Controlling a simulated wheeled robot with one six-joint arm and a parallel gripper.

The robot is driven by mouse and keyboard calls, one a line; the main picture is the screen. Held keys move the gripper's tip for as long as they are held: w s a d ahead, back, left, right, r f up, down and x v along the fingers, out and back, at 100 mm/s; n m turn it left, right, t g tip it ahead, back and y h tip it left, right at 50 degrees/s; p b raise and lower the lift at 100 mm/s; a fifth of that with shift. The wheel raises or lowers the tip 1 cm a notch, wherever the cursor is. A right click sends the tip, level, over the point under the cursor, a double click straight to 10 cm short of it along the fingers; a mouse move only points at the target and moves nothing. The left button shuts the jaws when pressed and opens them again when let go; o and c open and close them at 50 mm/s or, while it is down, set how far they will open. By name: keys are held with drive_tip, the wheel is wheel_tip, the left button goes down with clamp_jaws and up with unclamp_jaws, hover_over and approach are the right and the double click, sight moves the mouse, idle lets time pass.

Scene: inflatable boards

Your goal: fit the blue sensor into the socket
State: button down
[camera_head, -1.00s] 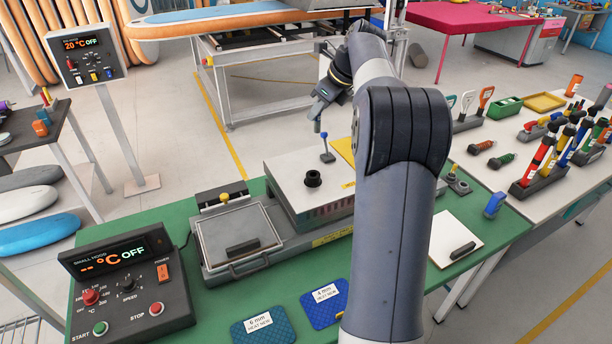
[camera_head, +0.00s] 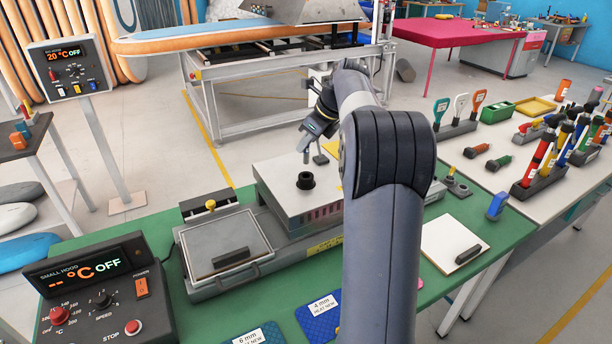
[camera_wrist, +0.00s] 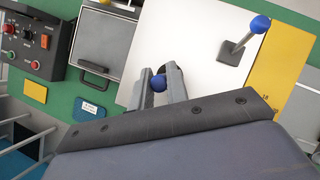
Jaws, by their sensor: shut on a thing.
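My gripper (camera_head: 304,154) is over the white-topped box, above and behind the black round socket (camera_head: 305,181) on its top. In the wrist view my gripper (camera_wrist: 160,87) is shut on a blue ball-shaped piece, which I take to be the blue sensor (camera_wrist: 158,84). Only its ball shows between the fingers; anything below it is hidden. The held piece is apart from the socket in the head view.
A lever with a blue ball (camera_wrist: 260,24) stands on a dark base (camera_head: 320,158) close to my gripper. A yellow plate (camera_wrist: 288,50) lies beside it. A lidded tray (camera_head: 225,245) and a control box (camera_head: 98,290) are to the left. A white board (camera_head: 450,240) lies to the right.

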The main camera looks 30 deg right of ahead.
sight(306, 163)
drive_tip(key=shift+f, duration=3.4)
drive_tip(key=shift+f, duration=0.15)
drive_tip(key=c, duration=1.4)
unclamp_jaws()
drive_tip(key=v, duration=1.2)
drive_tip(key=shift+r, duration=0.2)
drive_tip(key=shift+f, duration=0.15)
